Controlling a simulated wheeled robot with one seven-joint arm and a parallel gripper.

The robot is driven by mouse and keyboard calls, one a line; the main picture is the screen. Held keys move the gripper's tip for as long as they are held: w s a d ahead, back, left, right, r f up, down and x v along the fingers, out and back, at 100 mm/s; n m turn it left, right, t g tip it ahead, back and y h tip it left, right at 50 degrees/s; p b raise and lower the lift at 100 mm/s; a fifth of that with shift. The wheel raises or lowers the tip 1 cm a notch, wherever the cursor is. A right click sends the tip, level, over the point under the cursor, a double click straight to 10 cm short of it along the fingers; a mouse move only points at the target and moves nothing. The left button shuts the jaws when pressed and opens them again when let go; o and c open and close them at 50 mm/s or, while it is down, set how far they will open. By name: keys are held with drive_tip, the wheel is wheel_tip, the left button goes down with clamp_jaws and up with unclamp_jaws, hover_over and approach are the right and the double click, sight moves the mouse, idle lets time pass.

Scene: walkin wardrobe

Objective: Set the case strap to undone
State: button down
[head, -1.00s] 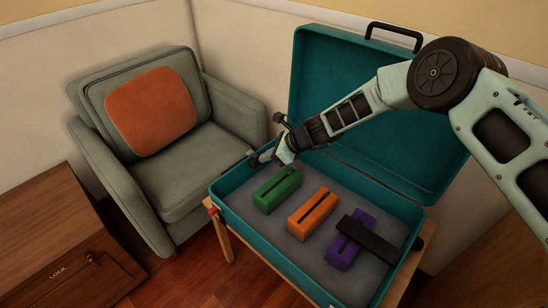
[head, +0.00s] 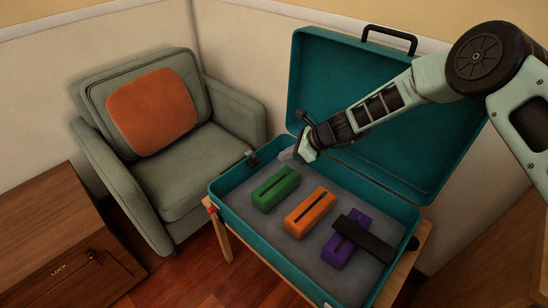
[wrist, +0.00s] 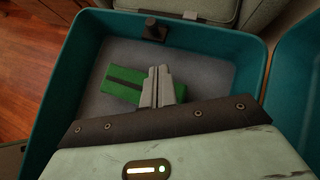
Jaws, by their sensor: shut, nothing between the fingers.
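An open teal case (head: 262,238) holds a green block (head: 275,188), an orange block (head: 310,211) and a purple block (head: 347,245). A flat dark strip (head: 372,241), which looks like the strap, lies across the purple block towards the case's right wall. A small black fitting (head: 252,158) sits on the left wall; it also shows in the wrist view (wrist: 153,31). My gripper (head: 285,155) is shut and empty above the case floor, right of that fitting and behind the green block. In the wrist view the fingers (wrist: 159,72) overlap the green block (wrist: 124,84).
The raised lid (head: 335,85) stands behind my gripper. A grey armchair (head: 185,180) with an orange cushion (head: 152,110) is left of the case. A wooden cabinet (head: 50,235) marked LOCK stands at the lower left. Another dark fitting (head: 413,243) is on the case's right wall.

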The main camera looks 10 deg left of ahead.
drive_tip(key=v, duration=0.6)
drive_tip(key=shift+d+f, duration=0.1)
drive_tip(key=s+d+r+n+g+h, duration=0.1)
drive_tip(key=s+r+n+g+h, duration=0.15)
drive_tip(key=s+r+n, duration=1.45)
drive_tip(key=s+d+r+n+t+h, duration=0.1)
drive_tip(key=s+d+r+n+h, duration=0.15)
drive_tip(key=s+d+n, duration=0.45)
drive_tip(key=s+d+r+n+t+h, duration=0.1)
drive_tip(key=s+d+n+h, duration=0.25)
drive_tip(key=s+d, duration=0.7)
wheel_tip(320, 180, up, 14)
drive_tip(key=s+a+p, duration=0.2)
drive_tip(key=s+p, duration=0.1)
drive_tip(key=p, duration=1.1)
drive_tip(key=shift+f+m, duration=0.25)
drive_tip(key=shift+m, duration=0.1)
